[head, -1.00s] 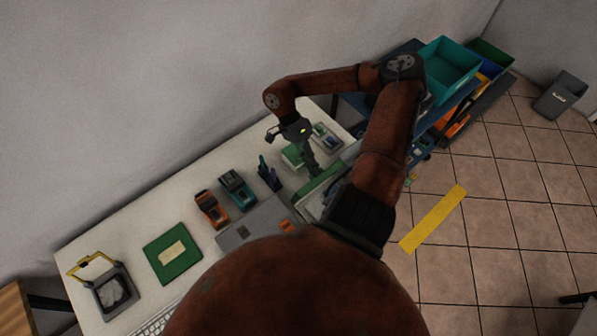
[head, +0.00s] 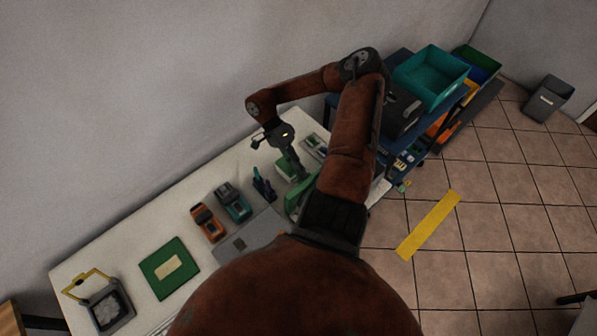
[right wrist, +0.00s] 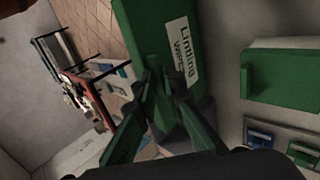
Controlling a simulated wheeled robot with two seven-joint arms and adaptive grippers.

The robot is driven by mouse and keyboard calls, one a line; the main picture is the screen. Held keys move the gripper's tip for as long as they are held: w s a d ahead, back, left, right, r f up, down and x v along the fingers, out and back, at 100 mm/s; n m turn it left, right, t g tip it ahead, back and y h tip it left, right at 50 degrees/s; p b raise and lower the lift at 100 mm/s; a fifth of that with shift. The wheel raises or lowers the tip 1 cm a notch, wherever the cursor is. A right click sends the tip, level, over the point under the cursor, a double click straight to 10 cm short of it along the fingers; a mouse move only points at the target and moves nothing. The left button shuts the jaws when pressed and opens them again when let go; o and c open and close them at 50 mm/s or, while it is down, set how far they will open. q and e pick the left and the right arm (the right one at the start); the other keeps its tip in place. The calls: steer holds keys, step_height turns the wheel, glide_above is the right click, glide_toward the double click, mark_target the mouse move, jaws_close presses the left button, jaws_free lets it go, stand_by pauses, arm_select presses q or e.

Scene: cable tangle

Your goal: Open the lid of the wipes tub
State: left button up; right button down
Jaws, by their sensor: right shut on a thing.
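The wipes tub shows in the right wrist view as a green piece with a white label reading "Linting WIPES" (right wrist: 165,35); I take this piece for its lid. In the head view a green panel (head: 297,203) stands tilted below my right gripper (head: 300,179), partly hidden by my arm. In the right wrist view the fingers of my right gripper (right wrist: 163,88) are shut on the edge of the labelled green piece. How far the lid is raised is hard to tell. My left gripper is not in view.
A second green box (right wrist: 288,75) lies beside it. Orange (head: 207,222) and teal (head: 233,201) devices, a green pad (head: 155,262) and a yellow-handled box (head: 108,310) are on the white table. A blue cart with a teal bin (head: 430,75) stands right. My arm hides the table's front.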

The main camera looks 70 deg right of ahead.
steer(key=c, duration=1.9)
jaws_free()
steer(key=shift+s+f, duration=0.2)
steer(key=shift+f, duration=0.95)
steer(key=shift+c, duration=0.2)
steer(key=shift+r, duration=0.1)
steer(key=shift+c, duration=0.2)
steer(key=shift+w, duration=0.1)
steer(key=shift+c, duration=0.5)
steer(key=shift+w+r, duration=0.1)
steer(key=shift+r, duration=0.05)
steer(key=v, duration=1.2)
steer(key=shift+r, duration=0.2)
steer(key=shift+c, duration=0.4)
